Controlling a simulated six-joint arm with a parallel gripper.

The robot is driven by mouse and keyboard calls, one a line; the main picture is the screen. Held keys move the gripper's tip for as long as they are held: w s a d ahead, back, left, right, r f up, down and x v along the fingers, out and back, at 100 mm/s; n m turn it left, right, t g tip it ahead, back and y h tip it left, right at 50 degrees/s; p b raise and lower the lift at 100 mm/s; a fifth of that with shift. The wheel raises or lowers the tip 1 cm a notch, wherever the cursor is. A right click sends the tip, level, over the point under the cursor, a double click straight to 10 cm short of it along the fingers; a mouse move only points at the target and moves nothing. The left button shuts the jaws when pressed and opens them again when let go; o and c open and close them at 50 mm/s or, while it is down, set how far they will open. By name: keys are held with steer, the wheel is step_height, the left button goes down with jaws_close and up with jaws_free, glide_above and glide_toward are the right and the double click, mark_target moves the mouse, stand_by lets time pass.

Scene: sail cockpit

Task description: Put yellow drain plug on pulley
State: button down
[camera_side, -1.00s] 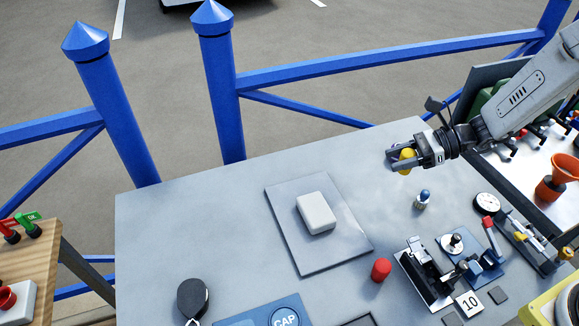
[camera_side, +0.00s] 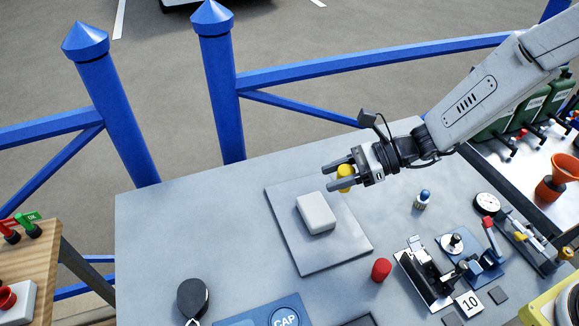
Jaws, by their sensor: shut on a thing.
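The yellow drain plug (camera_side: 345,171) is between the fingers of my gripper (camera_side: 341,175), which is shut on it. My gripper holds it above the table, over the upper right part of the grey plate. The pulley (camera_side: 192,298) seems to be the round black piece with a metal shackle at the front left of the table. It is well apart from my gripper. Part of the plug is hidden by the fingers.
A white block (camera_side: 316,213) lies on the grey plate (camera_side: 338,255). A red cylinder (camera_side: 381,269) and a blue-topped piece (camera_side: 422,199) stand to the right. A blue CAP mat (camera_side: 262,316) lies at the front. The table's left part (camera_side: 185,225) is clear.

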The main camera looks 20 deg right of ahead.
steer(key=s+a+r+g, duration=0.1)
steer(key=s+a, duration=0.6)
steer(key=a, duration=0.4)
steer(key=s+a+r+n+g, duration=0.1)
steer(key=s+a, duration=0.7)
steer(key=a, duration=0.3)
steer(key=shift+a+n+y, duration=0.15)
steer(key=shift+n+y, duration=0.15)
steer(key=shift+w+r, duration=0.1)
glide_above(182, 300)
steer(key=shift+f, duration=4.7)
steer(key=shift+f, duration=1.85)
